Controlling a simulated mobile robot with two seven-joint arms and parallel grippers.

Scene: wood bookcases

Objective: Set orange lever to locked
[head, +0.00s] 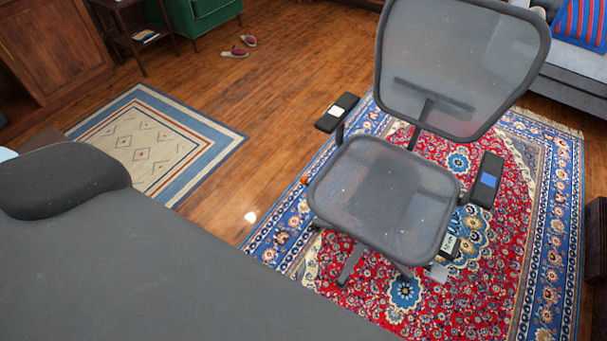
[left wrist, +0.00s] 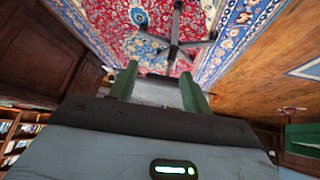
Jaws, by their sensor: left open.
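A grey mesh office chair (head: 385,195) stands on the red and blue rug. A small orange spot, which looks like the orange lever (head: 304,180), shows at the left edge of its seat in the head view; its setting is too small to tell. My left gripper (left wrist: 158,88) shows in the left wrist view with its two green fingers apart and nothing visibly held between them. The chair's dark star base (left wrist: 175,45) is beyond the fingertips there. I cannot make out the lever in that view. Neither gripper shows in the head view.
A large grey shape of my own body covers the lower left of the head view. The chair has a left armrest (head: 337,112) and a right armrest (head: 487,180). A beige-blue mat (head: 150,140) lies left, with bare wood floor between it and the rug (head: 500,270).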

